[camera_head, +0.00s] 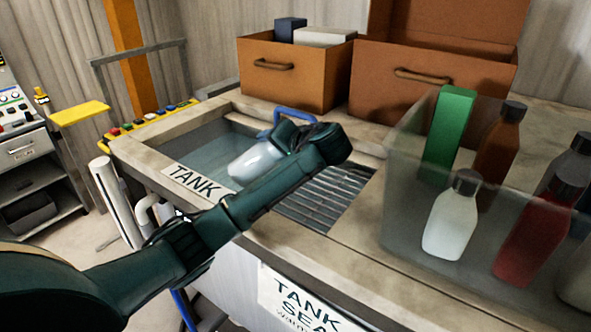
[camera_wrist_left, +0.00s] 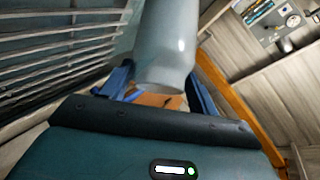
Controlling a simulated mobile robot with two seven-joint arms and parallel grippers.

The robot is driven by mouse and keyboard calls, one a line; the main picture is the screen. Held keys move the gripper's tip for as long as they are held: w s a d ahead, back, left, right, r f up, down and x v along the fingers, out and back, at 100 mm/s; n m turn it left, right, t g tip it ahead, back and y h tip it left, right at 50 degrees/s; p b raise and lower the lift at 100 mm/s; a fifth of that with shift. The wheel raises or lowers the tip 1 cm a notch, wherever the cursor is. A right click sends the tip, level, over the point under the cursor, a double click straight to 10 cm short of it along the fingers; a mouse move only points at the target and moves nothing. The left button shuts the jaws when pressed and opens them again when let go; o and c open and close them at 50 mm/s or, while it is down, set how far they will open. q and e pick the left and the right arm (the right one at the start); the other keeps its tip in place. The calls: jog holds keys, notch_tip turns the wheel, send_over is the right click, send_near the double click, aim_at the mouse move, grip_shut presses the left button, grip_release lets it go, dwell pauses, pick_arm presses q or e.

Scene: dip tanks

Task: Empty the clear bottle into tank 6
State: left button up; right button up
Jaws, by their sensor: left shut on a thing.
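My left gripper (camera_head: 285,135) is shut on a pale, clear-looking bottle (camera_head: 256,160) over the water of the open tank (camera_head: 215,140). The bottle lies tilted well over, its free end toward the lower left. In the left wrist view the bottle (camera_wrist_left: 167,45) sits between the blue fingers (camera_wrist_left: 160,88). I cannot tell whether liquid is leaving it, and its mouth is not clear. The tank's rim label (camera_head: 195,183) reads "TANK"; my left arm hides any number. My right gripper is not in view.
A translucent bin (camera_head: 400,205) at right holds several capped bottles, including a whitish one (camera_head: 452,220), and a green box (camera_head: 449,130). A slatted grate (camera_head: 320,195) lies right of the water. Brown boxes (camera_head: 290,75) (camera_head: 425,85) stand behind the tank.

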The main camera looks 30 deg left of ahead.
pick_arm(q)
jog(key=shift+w+f+y, duration=0.1)
jog(key=shift+f+y, duration=0.1)
jog(key=shift+y, duration=0.2)
